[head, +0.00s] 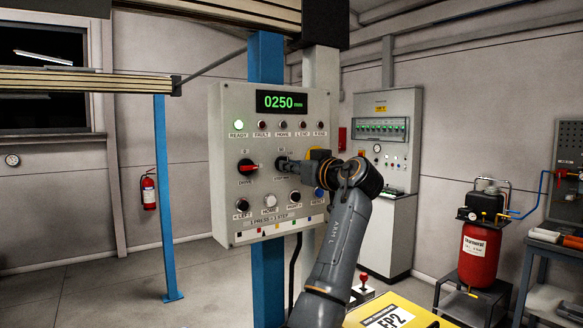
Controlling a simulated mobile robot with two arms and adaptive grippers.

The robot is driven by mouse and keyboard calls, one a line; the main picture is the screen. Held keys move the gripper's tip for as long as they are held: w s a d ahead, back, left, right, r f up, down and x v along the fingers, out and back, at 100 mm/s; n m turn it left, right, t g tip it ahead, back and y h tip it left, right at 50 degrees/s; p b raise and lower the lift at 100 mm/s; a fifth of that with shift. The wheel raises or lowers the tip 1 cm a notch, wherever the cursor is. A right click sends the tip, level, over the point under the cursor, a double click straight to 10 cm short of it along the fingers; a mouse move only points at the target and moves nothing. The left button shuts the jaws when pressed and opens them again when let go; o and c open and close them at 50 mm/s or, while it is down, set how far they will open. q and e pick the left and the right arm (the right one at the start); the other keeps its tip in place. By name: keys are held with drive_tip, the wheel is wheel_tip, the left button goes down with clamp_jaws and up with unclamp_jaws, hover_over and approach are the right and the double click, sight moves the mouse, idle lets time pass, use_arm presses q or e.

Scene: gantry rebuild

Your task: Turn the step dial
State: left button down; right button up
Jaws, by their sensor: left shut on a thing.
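The grey control box (222,215) hangs on a blue post and has a green display (282,102) reading 0250. The step dial (281,163) is a dark knob in the middle of its face, to the right of the drive switch (247,168). My left gripper (287,165) reaches in from the right and is shut on the dial. Its fingers hide most of the knob, so I cannot tell where the dial points. The green READY lamp (239,125) is lit. My right gripper is not in view.
Push buttons sit below the dial, including a white HOME button (270,201) and a blue button (320,191) close to my wrist. A yellow box labelled EP2 (405,315) is at the bottom. A grey cabinet (400,105) and red tank (478,252) stand behind to the right.

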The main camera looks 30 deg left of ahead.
use_arm(q)
drive_tip(key=shift+r, duration=0.2)
drive_tip(key=c, duration=1.5)
unclamp_jaws()
drive_tip(key=shift+o, duration=0.5)
drive_tip(key=shift+f, duration=0.1)
drive_tip(key=v, duration=1.2)
drive_tip(key=shift+f, duration=0.1)
